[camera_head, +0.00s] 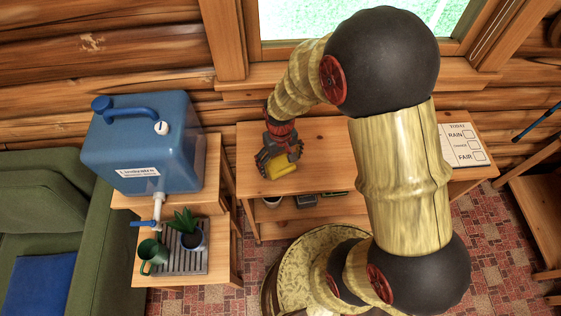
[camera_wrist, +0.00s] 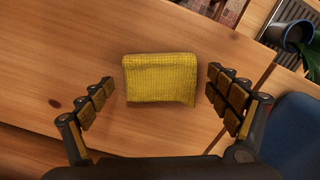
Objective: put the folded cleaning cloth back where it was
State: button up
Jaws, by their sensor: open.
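The folded yellow cleaning cloth (camera_wrist: 160,79) lies flat on the wooden shelf top (camera_wrist: 60,50) in the wrist view. In the head view the cloth (camera_head: 283,168) shows partly below my gripper (camera_head: 277,160), on the left part of the shelf top (camera_head: 330,160). My gripper (camera_wrist: 160,95) is open in the wrist view, with one finger on each side of the cloth and a gap of bare wood on the left. The right finger is close to the cloth's right edge. I cannot tell how high the fingers are above the wood.
A blue water container (camera_head: 140,140) stands on a wooden stand left of the shelf. A green mug (camera_head: 153,256) and a potted plant (camera_head: 188,232) stand on a slatted tray (camera_head: 180,262) below its tap. A weather board (camera_head: 462,146) is at the right. Several items sit on the lower shelf.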

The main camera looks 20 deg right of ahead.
jog(key=shift+r, duration=0.1)
notch_tip(320, 180, up, 12)
jog(key=p, duration=0.3)
notch_tip(320, 180, up, 14)
jog(key=t, duration=0.3)
send_over(280, 162)
jog(key=s, duration=0.4)
jog(key=s+r+m+t, duration=0.1)
jog(key=s+r+t, duration=0.1)
jog(key=s+r, duration=0.6)
jog(key=shift+s+r+t, duration=0.25)
jog(key=shift+s+t, duration=0.05)
jog(key=shift+s, duration=0.5)
